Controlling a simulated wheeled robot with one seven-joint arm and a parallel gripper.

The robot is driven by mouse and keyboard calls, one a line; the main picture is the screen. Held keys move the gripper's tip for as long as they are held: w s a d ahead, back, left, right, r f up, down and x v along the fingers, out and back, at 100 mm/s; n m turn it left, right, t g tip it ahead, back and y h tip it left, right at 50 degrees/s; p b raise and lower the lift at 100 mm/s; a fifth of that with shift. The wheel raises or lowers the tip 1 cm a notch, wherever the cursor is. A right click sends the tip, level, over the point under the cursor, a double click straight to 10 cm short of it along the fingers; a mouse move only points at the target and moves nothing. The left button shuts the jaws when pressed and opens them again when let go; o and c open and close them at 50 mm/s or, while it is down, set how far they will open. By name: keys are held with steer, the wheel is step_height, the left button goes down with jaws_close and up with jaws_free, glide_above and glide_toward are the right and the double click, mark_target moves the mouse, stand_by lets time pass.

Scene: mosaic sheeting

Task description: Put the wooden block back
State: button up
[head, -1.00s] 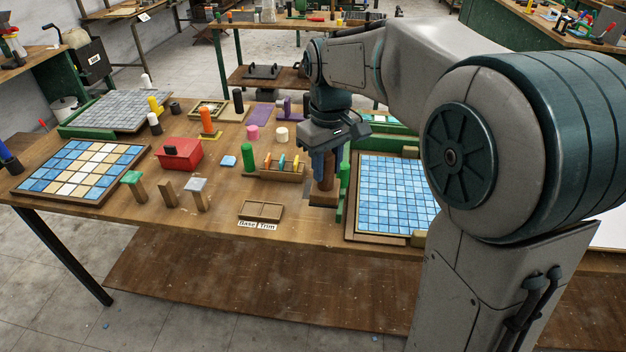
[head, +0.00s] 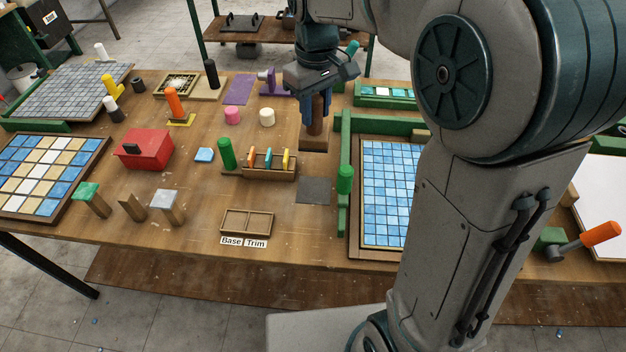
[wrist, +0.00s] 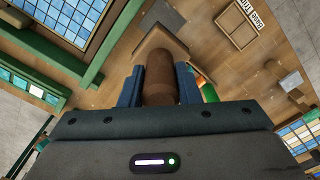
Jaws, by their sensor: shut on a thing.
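The wooden block (head: 314,141) is a flat light-brown piece with a dark brown upright round handle (head: 316,122). My gripper (head: 316,108) is shut on the handle, its blue fingers on either side. In the wrist view the handle (wrist: 160,75) stands between the fingers and the block (wrist: 158,42) shows beyond it. The block is upright, behind a bare dark grey square (head: 313,190) on the table. The square also shows past the block in the wrist view (wrist: 165,14). I cannot tell the exact gap under the block.
A green-railed frame with a blue tile sheet (head: 388,195) is right of the square, with a green cylinder (head: 345,180) close by. A wooden rack of coloured pieces (head: 268,170) stands to the left. A two-cell tray (head: 247,222) labelled Base and Trim lies in front.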

mark_target(314, 134)
steer(key=f, duration=0.1)
steer(key=f+b, duration=0.1)
steer(key=f, duration=0.1)
steer(key=f+b, duration=0.1)
steer(key=f, duration=0.1)
steer(key=shift+s+a+f, duration=0.1)
steer(key=shift+s+a, duration=0.05)
steer(key=shift+s, duration=0.2)
step_height(314, 134, down, 11)
steer(key=shift+r, duration=0.2)
steer(key=shift+f, duration=0.15)
steer(key=o, duration=0.9)
